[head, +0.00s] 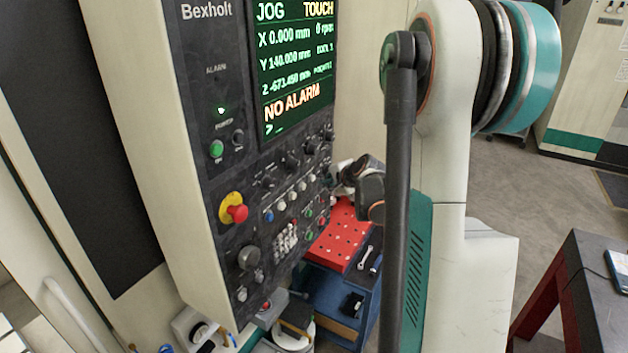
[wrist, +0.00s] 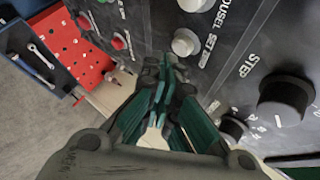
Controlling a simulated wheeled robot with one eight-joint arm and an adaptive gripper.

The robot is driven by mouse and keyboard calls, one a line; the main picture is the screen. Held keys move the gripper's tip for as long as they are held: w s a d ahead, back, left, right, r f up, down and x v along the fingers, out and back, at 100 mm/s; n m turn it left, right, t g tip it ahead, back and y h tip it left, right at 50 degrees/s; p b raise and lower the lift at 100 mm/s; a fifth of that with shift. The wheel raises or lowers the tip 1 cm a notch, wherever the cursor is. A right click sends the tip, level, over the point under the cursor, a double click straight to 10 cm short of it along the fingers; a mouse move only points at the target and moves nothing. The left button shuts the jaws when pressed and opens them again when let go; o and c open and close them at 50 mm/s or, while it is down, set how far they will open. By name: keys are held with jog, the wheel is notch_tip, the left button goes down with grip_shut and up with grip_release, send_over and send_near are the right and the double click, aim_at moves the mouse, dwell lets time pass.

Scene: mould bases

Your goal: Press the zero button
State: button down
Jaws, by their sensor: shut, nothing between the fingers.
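A control panel (head: 250,200) full of knobs and buttons fills the left-centre of the head view. In the wrist view, a pale round button (wrist: 186,42) sits beside lettering that reads "SET ZER", its end cut short. I take it for the zero button; I cannot pick it out among the small pale buttons in the head view. My gripper (wrist: 168,72) is shut and empty, its dark fingertips just below that button in the wrist picture. I cannot tell the gap between tips and panel. In the head view my gripper is small beside the panel's right edge.
A red emergency stop (head: 236,213) stands out on the panel. In the wrist view, a black STEP knob (wrist: 286,100) lies to the right and red buttons (wrist: 84,22) to the left. A red perforated tray (head: 340,235) on a blue cart stands below, beyond the panel.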

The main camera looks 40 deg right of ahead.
jog(key=shift+w+a, duration=0.1)
jog(key=shift+w, duration=0.15)
jog(key=shift+w+a, duration=0.15)
jog(key=shift+w, duration=0.2)
dwell(0.7)
dwell(0.4)
jog(key=shift+s+d+b, duration=0.3)
jog(key=shift+s+b, duration=0.15)
jog(key=shift+s, duration=0.3)
jog(key=shift+s+d+b, duration=0.15)
jog(key=shift+s+d, duration=0.15)
jog(key=shift+s, duration=0.5)
jog(key=shift+s+d+b, duration=0.1)
jog(key=shift+s+d, duration=0.25)
jog(key=shift+s, duration=0.4)
jog(key=shift+s+d+b, duration=0.15)
jog(key=shift+s+d, duration=0.15)
jog(key=shift+s, duration=0.5)
